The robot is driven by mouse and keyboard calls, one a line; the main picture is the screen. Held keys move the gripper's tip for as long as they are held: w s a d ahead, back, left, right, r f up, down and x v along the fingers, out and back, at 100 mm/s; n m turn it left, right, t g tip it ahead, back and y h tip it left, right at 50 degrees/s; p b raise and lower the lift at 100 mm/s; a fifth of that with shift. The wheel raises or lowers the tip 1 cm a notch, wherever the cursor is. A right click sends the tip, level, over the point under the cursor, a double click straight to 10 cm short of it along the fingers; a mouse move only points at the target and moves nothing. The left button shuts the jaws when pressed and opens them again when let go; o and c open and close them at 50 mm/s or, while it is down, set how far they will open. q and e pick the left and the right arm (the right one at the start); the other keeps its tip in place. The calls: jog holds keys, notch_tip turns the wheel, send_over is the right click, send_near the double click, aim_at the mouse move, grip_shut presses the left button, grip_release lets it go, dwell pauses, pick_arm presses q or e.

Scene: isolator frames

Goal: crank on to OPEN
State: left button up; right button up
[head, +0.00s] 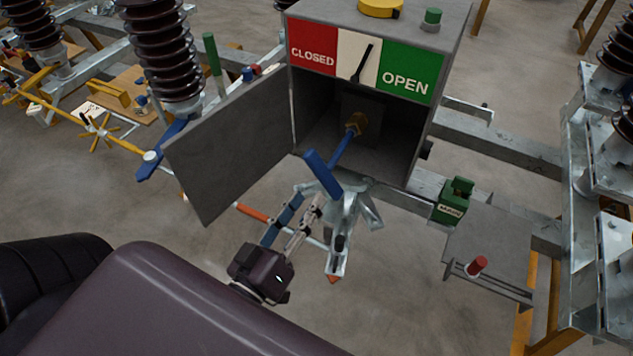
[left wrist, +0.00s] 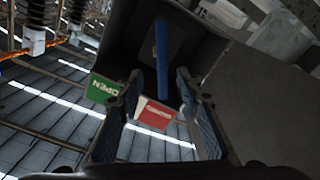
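The crank (head: 323,174) is blue and sits on a brass hex shaft (head: 356,123) inside the open grey box (head: 300,150). Its handle sticks out of the box towards me. The sign has a red CLOSED field (head: 312,57) and a green OPEN field (head: 409,82). The black pointer (head: 362,64) lies over the white middle field, its upper end leaning right. My left gripper (head: 300,208) is just below the crank handle. In the left wrist view its fingers (left wrist: 160,100) are apart, with the blue crank (left wrist: 161,55) showing between them; contact is unclear. My right gripper is out of view.
The box door (head: 228,150) hangs open to the left. A green block labelled MAIN (head: 455,203) and a plate with a red knob (head: 477,266) stand at the right. Ribbed brown insulators (head: 165,50) and metal beams surround the box.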

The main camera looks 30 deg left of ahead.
aim_at(321, 180)
pick_arm(q)
jog(key=w, duration=0.3)
jog(key=shift+w+r, duration=0.1)
jog(key=shift+w, duration=0.15)
jog(key=w+p, duration=0.1)
jog(key=w, duration=0.3)
jog(key=shift+p, duration=0.35)
jog(key=shift+w+f, duration=0.2)
jog(key=shift+w, duration=0.45)
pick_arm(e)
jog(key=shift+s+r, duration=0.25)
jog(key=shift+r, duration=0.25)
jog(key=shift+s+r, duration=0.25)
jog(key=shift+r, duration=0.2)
pick_arm(q)
jog(key=shift+c, duration=0.3)
grip_shut()
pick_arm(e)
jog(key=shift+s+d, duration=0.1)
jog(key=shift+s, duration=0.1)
